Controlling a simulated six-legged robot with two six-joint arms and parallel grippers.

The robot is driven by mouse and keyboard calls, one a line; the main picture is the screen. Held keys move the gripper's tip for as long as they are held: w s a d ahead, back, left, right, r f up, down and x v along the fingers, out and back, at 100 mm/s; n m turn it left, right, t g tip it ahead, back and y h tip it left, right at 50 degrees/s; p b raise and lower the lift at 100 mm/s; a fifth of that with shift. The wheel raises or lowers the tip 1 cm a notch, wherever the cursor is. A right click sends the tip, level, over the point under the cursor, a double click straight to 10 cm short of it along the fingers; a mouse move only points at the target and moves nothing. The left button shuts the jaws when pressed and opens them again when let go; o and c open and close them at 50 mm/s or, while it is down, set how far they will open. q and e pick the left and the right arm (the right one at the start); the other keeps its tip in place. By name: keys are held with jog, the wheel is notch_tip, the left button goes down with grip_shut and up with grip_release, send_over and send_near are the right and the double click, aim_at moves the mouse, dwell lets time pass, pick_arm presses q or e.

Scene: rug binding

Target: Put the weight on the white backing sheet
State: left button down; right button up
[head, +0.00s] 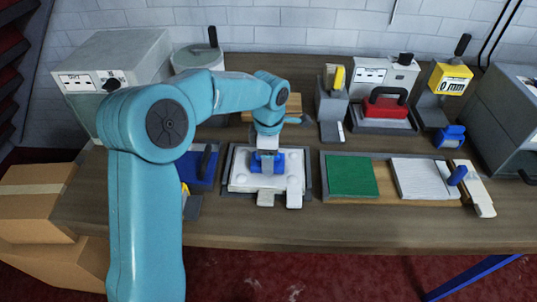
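A flat white sheet (424,178) lies right of a green rug piece (351,175) on a wooden board; I take it for the white backing sheet. My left gripper (266,160) points down over a white, padded-looking piece in a dark tray (226,177), left of the board. A small blue part shows at its tip; I cannot tell whether this is a held object or part of the gripper, nor whether the fingers are shut. I cannot tell for sure which object is the weight. My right gripper is not in view.
A red block with a black handle (387,108) sits on a grey base behind the board. A yellow gauge (451,79) stands at the back right. A blue-handled pale strip (474,187) lies by the sheet. The table's front strip (370,228) is clear.

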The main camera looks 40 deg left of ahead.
pick_arm(q)
jog(key=shift+c, duration=1.2)
grip_release()
jog(key=shift+r, duration=0.15)
jog(key=shift+w+r, duration=0.1)
jog(key=shift+r, duration=0.3)
notch_tip(320, 180, up, 11)
jog(key=shift+p, duration=0.45)
jog(key=shift+r, duration=0.1)
